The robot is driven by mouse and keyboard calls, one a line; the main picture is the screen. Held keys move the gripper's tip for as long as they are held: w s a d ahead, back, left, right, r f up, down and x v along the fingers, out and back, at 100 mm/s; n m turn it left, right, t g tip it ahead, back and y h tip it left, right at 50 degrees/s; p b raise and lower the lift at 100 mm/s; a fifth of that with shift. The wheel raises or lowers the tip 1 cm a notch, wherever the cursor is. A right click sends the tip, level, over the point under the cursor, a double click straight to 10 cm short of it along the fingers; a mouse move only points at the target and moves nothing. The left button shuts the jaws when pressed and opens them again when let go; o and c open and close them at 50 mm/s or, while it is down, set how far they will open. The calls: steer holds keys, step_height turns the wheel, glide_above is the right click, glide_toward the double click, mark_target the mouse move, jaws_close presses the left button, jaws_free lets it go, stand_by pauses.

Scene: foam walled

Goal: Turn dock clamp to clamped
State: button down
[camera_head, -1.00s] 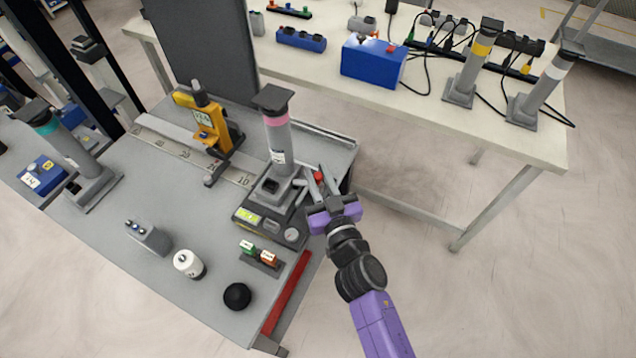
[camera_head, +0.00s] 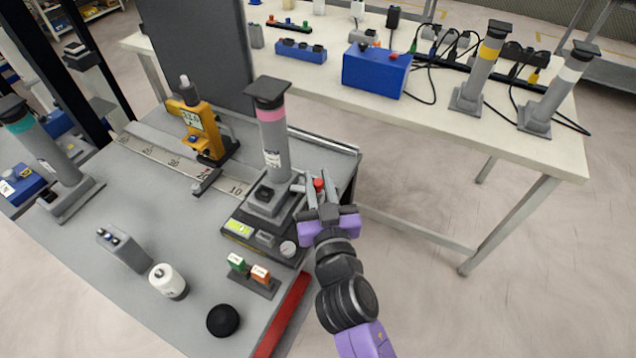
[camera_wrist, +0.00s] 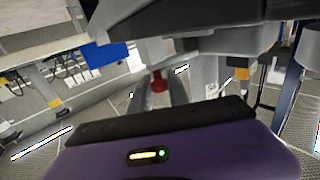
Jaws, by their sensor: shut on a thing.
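The dock (camera_head: 268,206) stands at the right end of the grey bench and carries an upright grey cylinder with a pink band (camera_head: 272,140). A red-tipped clamp handle (camera_head: 319,184) shows at the dock's right side. My gripper (camera_head: 320,189) reaches in from the lower right, with one finger on each side of the handle. In the wrist view the red tip (camera_wrist: 158,83) sits between the two fingers, and my gripper is shut on it. The lower part of the handle is hidden by the fingers, and the clamp's setting cannot be read.
A yellow device (camera_head: 203,130) stands behind on the bench by a scale strip. A white cylinder (camera_head: 168,282), a black dome (camera_head: 223,320) and a small block with green and orange parts (camera_head: 252,275) lie in front. A white table (camera_head: 470,140) with a blue box (camera_head: 376,70) stands behind.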

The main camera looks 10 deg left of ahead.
mark_target(319, 187)
steer(key=shift+r, duration=0.1)
steer(key=c, duration=1.3)
jaws_free()
steer(key=shift+s, duration=0.1)
steer(key=shift+s+d+f, duration=0.1)
steer(key=shift+s+f, duration=0.1)
steer(key=shift+s, duration=0.05)
steer(key=b+v, duration=0.1)
steer(key=v, duration=0.5)
steer(key=shift+s+d+r, duration=0.1)
steer(key=shift+s+d, duration=0.15)
steer(key=shift+s, duration=0.4)
